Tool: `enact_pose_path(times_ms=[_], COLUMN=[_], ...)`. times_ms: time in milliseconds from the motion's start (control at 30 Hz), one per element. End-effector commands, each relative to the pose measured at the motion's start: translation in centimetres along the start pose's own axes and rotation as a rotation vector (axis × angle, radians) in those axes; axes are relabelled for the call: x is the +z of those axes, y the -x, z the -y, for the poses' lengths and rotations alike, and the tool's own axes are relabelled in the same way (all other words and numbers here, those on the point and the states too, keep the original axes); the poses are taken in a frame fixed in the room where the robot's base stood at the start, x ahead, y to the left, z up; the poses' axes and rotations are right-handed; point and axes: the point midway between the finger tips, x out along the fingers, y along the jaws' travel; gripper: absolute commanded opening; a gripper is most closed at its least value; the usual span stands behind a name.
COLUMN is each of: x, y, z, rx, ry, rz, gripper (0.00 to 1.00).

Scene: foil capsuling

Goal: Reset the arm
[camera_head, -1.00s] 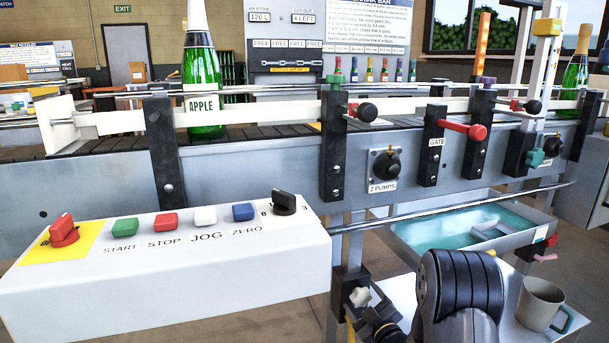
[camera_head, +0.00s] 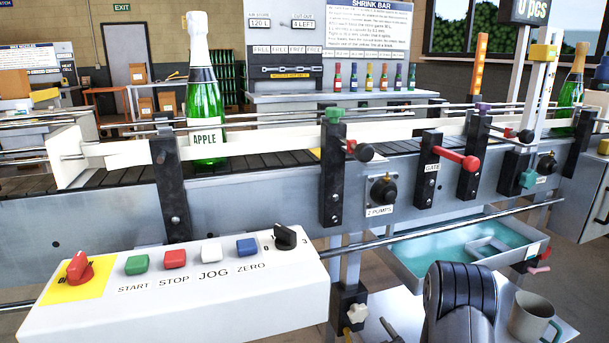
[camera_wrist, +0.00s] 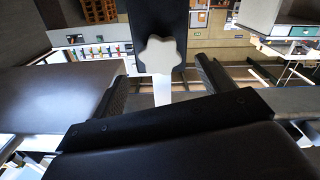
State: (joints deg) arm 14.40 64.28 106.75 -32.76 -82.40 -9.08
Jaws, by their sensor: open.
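My gripper (camera_wrist: 160,88) is open in the wrist view, its two dark fingers apart with nothing held between them. A white star-shaped knob (camera_wrist: 160,55) on a dark block shows beyond and between the fingers; I cannot tell how far off it is. In the head view my dark arm is at the bottom right, and the gripper itself is not clearly visible there. A white star knob (camera_head: 357,313) on a dark clamp stands left of my arm, under the conveyor.
The white control box (camera_head: 180,290) with coloured buttons stands at front left. A green bottle labelled APPLE (camera_head: 206,105) stands on the conveyor (camera_head: 110,178). A teal-filled tray (camera_head: 470,250) and a grey mug (camera_head: 530,315) are near my arm on the right.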

Motion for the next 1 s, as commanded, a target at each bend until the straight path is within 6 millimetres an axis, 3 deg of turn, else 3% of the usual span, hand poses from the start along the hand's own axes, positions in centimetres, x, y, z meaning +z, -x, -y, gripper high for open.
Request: enact_pose_path(times_ms=[100,333,800,1000], x=[0.0,0.0,-0.1,-1.3], y=[2.1,4.2,4.5,3.6], z=[-0.1,-0.1,0.0,0.2], rx=[0.002,0.002,0.001,0.010], ry=[-0.002,0.000,0.000,-0.016], rz=[0.003,0.001,-0.001,-0.002], gripper=[0.74,0.74,0.74,0.74])
